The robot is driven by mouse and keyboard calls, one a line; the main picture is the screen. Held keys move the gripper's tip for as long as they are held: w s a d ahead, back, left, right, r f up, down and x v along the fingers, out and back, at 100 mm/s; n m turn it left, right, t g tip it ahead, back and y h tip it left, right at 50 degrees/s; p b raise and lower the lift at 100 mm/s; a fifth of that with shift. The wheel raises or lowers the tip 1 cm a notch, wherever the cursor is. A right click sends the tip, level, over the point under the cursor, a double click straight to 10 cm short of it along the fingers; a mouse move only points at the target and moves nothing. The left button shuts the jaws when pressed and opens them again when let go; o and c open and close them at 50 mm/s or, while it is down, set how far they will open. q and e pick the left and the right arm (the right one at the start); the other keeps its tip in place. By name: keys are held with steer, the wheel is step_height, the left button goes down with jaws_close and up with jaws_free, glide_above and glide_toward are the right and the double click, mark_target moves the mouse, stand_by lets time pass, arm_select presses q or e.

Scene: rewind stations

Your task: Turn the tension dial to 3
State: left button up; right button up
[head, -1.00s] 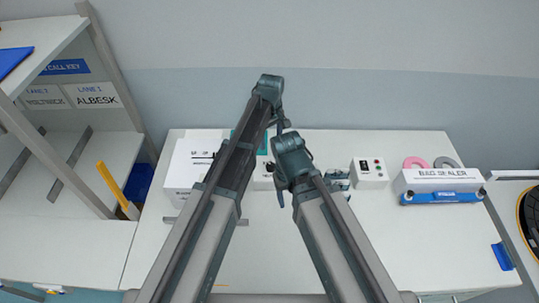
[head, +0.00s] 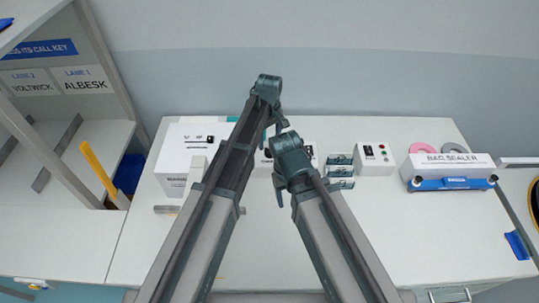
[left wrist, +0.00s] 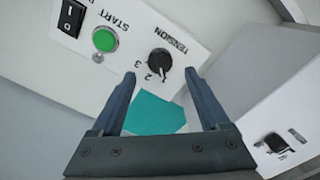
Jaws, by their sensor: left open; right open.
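In the head view my left gripper is hidden behind my arms, and the machine (head: 309,153) at that spot is mostly covered. My right gripper (head: 280,192) is open and empty above the table (head: 400,235).
A green start button (left wrist: 105,39) and a black rocker switch (left wrist: 72,18) are near the dial. In the head view a white box (head: 178,170) stands left, small stacked trays (head: 340,182), a control box (head: 374,161) and a bag sealer (head: 450,168) right. The table's front is mostly clear.

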mark_target(269, 152)
arm_select(q)
step_height(269, 152, down, 5)
steer(key=b, duration=0.4)
jaws_close()
